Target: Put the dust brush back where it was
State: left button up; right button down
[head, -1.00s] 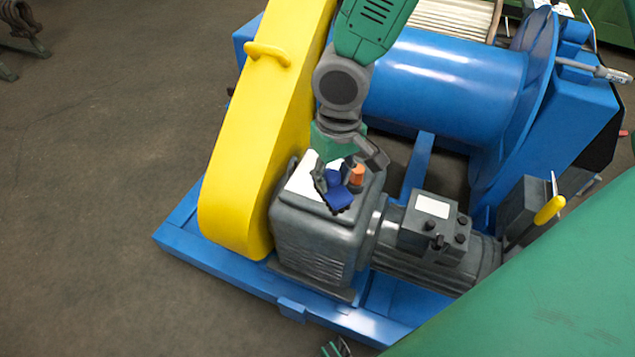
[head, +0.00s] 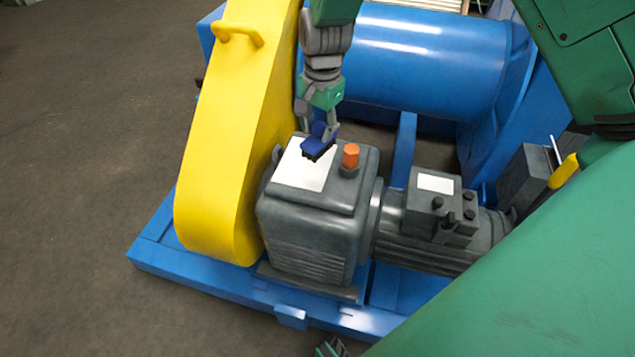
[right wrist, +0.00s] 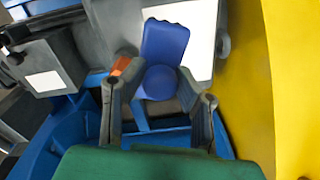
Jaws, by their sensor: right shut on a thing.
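The dust brush (head: 318,147) is blue with dark bristles beneath. My right gripper (head: 316,129) is shut on it from above, over the back part of the white plate (head: 298,177) on top of the grey gearbox (head: 308,228). I cannot tell whether the bristles touch the plate. In the right wrist view, the brush's blue body (right wrist: 165,40) and rounded knob lie between the two fingers (right wrist: 158,105), with the white plate behind.
An orange cap (head: 351,156) stands on the gearbox, close right of the brush. The yellow guard (head: 225,150) rises on the left. A grey motor (head: 432,240) is on the right. The blue drum (head: 430,65) is behind. Open floor (head: 70,180) lies left.

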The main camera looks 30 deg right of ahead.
jog(key=shift+w+f, duration=0.2)
jog(key=shift+f, duration=0.05)
notch_tip(320, 180, down, 10)
jog(key=b, duration=0.3)
jog(key=shift+d+r, duration=0.1)
jog(key=shift+r, duration=0.15)
jog(key=c, duration=1.2)
grip_release()
